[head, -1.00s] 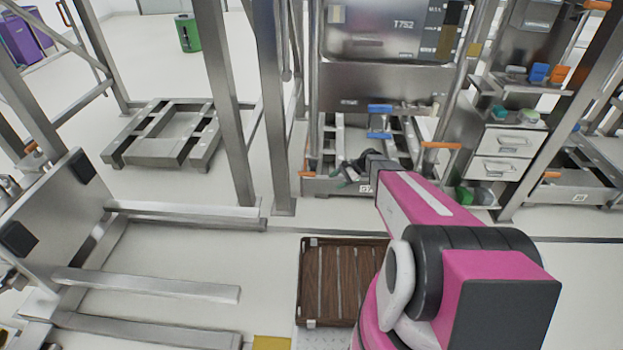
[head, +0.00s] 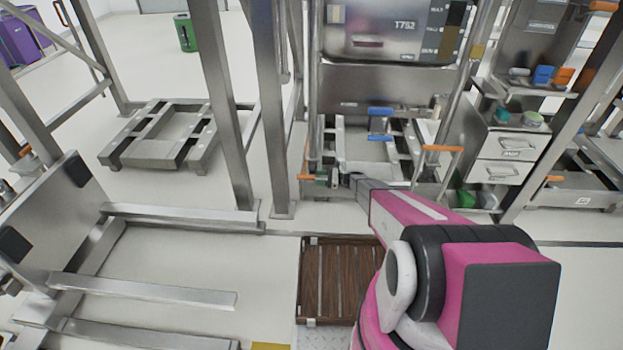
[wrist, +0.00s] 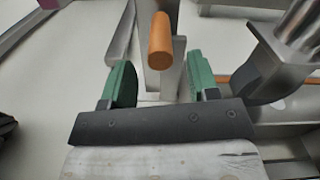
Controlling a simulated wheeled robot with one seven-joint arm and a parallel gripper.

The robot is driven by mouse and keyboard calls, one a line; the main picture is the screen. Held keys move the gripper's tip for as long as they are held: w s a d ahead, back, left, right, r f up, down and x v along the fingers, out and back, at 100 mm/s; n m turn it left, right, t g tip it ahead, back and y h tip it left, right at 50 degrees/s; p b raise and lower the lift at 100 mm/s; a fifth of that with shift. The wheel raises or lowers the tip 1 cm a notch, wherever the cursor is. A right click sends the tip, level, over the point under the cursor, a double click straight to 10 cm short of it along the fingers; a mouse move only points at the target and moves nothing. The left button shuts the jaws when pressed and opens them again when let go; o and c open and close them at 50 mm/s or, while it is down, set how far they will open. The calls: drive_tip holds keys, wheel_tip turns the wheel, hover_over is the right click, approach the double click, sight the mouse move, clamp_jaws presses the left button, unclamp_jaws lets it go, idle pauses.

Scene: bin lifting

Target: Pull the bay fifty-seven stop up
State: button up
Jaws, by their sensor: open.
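An orange-handled stop (head: 306,176) is at the front left of the steel bay frame under the T752 bin. Its orange grip shows end-on in the wrist view (wrist: 160,42). My gripper (head: 328,179) is open, close to the right of this handle in the head view. In the wrist view my green-padded fingers (wrist: 162,82) stand apart with the orange grip between their lines, just beyond the tips. I see no contact. The bay number cannot be read now; my arm covers part of the frame's front.
A second orange T-handle (head: 442,148) stands at the bay's right. A blue handle (head: 380,112) is in the middle, below the grey T752 bin (head: 392,65). Steel posts flank the bay. A brown slatted platform (head: 335,280) lies in front. Drawers (head: 500,155) stand at right.

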sight(311, 177)
drive_tip(key=shift+w+a, duration=0.1)
drive_tip(key=shift+a, duration=2.05)
